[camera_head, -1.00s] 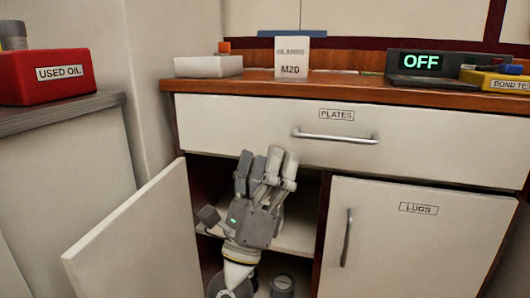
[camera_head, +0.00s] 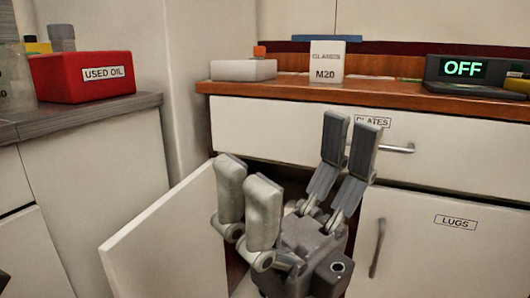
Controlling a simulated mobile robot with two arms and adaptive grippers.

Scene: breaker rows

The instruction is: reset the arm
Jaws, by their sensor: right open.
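My right gripper (camera_head: 290,188) is large in the middle of the head view, its fingers spread apart and pointing up, with nothing between them. It is in front of the cabinet, overlapping the lower left part of the drawer marked PLATES (camera_head: 285,132) and the opening below it. The drawer looks shut. My left gripper does not show.
The left cabinet door (camera_head: 165,245) stands open, left of my gripper. The door marked LUGS (camera_head: 445,250) is shut. On the counter (camera_head: 400,97) are a white M20 box (camera_head: 326,62) and an OFF display (camera_head: 463,69). A red USED OIL box (camera_head: 85,76) stands at left.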

